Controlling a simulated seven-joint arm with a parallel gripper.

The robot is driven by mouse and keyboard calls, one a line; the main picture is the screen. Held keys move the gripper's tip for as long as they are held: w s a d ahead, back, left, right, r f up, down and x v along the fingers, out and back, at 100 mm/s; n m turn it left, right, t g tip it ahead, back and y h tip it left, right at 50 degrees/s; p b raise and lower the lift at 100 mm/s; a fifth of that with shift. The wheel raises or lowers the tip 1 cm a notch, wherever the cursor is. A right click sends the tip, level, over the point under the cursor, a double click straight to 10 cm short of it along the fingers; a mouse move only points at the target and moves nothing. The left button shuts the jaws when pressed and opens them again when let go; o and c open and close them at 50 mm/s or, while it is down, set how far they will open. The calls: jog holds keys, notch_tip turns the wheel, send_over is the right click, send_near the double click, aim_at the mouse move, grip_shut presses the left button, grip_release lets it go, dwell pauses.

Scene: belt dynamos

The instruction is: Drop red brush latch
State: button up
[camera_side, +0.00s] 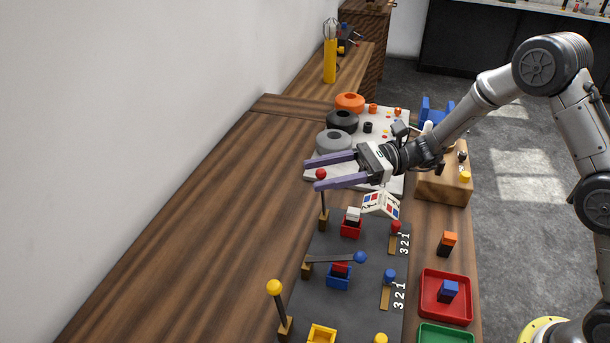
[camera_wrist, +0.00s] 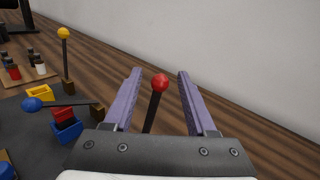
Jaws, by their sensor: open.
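The red brush latch is a dark rod with a red ball (camera_side: 321,174) on top, standing up from a wooden block at the dark mat's far-left edge. My gripper (camera_side: 314,175) is open, with purple fingers on either side of the red ball. In the wrist view the red ball (camera_wrist: 160,83) sits between the two open fingers (camera_wrist: 159,73), with a gap visible on both sides. The red holder (camera_side: 351,231) with a white piece in it stands beside the latch's base. The base is hidden in the wrist view.
The blue latch (camera_side: 360,257) lies flat over a blue holder (camera_side: 339,281). The yellow latch (camera_side: 274,287) stands upright near the front. A tilted card (camera_side: 381,204) is under my wrist. Red (camera_side: 429,309) and green trays are at right. The wood on the left is clear.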

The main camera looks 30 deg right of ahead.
jog(key=shift+w+a, duration=0.15)
jog(key=shift+a, duration=0.75)
jog(key=shift+w+a, duration=0.15)
jog(key=shift+a, duration=0.75)
grip_shut()
